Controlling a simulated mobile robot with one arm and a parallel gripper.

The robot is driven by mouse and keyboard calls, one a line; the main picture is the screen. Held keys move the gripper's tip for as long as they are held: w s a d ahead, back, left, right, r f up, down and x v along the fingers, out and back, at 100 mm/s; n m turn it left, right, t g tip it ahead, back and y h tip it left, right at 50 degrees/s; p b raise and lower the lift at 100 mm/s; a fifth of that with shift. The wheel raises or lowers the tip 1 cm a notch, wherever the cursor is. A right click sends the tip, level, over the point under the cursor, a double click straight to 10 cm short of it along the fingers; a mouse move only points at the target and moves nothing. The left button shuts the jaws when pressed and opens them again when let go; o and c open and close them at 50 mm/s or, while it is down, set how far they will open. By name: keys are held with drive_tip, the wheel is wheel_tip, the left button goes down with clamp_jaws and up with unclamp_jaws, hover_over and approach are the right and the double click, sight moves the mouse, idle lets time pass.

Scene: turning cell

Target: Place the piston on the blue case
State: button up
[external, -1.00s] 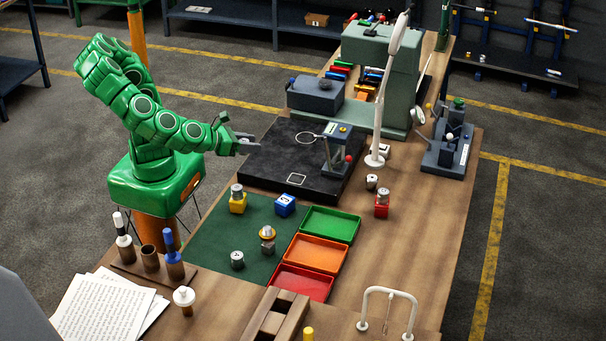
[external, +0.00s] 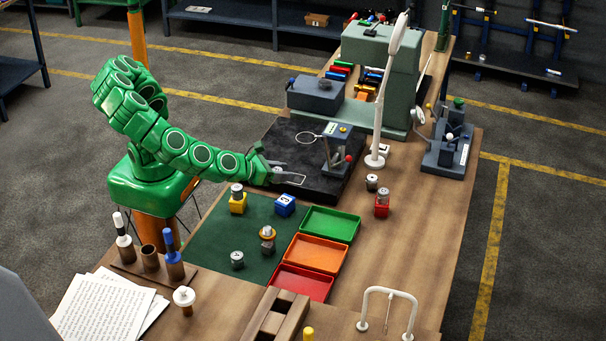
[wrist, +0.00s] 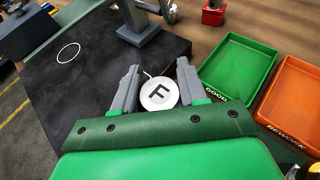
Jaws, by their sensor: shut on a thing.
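My gripper (wrist: 158,88) is shut on a round piece with a pale top marked "F", which I take for the piston (wrist: 158,93). In the external view my gripper (external: 280,170) is over the near left part of the black plate, apparently above its surface. The blue case (external: 285,204) is a small cube with a pale mark on top, standing on the green mat nearer the camera than my gripper. Nothing stands on it. It does not show in the wrist view.
A yellow case (external: 237,206) and a red case (external: 382,211) each carry a grey cylinder. Green (external: 349,223), orange (external: 310,254) and red (external: 290,283) trays stand right of the mat. The black plate (external: 270,150) carries an upright fixture (external: 336,155).

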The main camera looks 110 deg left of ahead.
sight(290, 198)
drive_tip(key=shift+w+d+f, duration=0.1)
drive_tip(key=shift+w+f, duration=0.55)
drive_tip(key=shift+f, duration=0.2)
drive_tip(key=shift+w+d+f, duration=0.1)
drive_tip(key=shift+w+f, duration=0.55)
drive_tip(key=shift+f, duration=1.6)
drive_tip(key=shift+f, duration=0.15)
drive_tip(key=o, duration=1.1)
